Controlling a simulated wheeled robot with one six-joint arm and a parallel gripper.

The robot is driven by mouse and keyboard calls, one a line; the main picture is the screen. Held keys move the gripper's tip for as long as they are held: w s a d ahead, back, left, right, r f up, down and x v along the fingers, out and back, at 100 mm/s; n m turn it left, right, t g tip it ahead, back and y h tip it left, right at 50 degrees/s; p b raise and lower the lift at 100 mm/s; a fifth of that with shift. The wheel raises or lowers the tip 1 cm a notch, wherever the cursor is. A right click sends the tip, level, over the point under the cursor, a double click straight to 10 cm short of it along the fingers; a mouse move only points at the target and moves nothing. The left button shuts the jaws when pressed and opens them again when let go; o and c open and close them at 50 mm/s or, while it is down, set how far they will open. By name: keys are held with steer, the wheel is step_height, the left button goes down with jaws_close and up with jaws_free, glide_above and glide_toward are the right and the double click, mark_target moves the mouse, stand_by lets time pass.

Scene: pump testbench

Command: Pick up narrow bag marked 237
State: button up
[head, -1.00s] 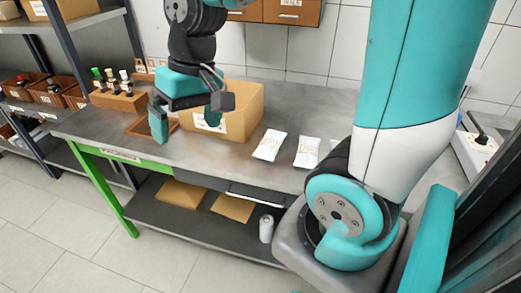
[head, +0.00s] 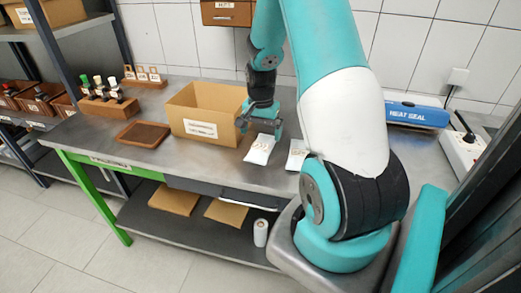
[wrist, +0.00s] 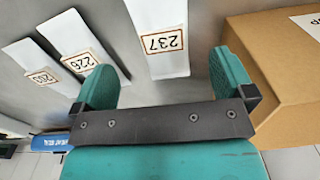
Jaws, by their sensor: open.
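The white narrow bag marked 237 (wrist: 160,40) lies flat on the metal bench in the wrist view, with its label upside down there. In the head view it is the white bag (head: 259,151) nearest the cardboard box. My gripper (head: 260,127) is over the far end of this bag. Its teal jaws (wrist: 162,70) are open and apart in the wrist view, with the bag lying between and ahead of them. I cannot tell the exact height of the jaws above the bag. Nothing is held.
A bag marked 226 (wrist: 83,47) and another white bag (wrist: 43,66) lie beside it. The open cardboard box (head: 205,126) stands close on the other side. A brown tray (head: 143,135), a bottle rack (head: 108,106) and a blue heat sealer (head: 417,115) are further off.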

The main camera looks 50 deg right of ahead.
mark_target(260, 148)
steer(key=shift+w+d+f+p, duration=0.1)
steer(key=shift+f+p, duration=0.3)
steer(key=shift+f, duration=1.35)
steer(key=shift+w+f+p, duration=0.1)
steer(key=shift+f+p, duration=0.3)
steer(key=shift+f, duration=1.35)
steer(key=c, duration=1.1)
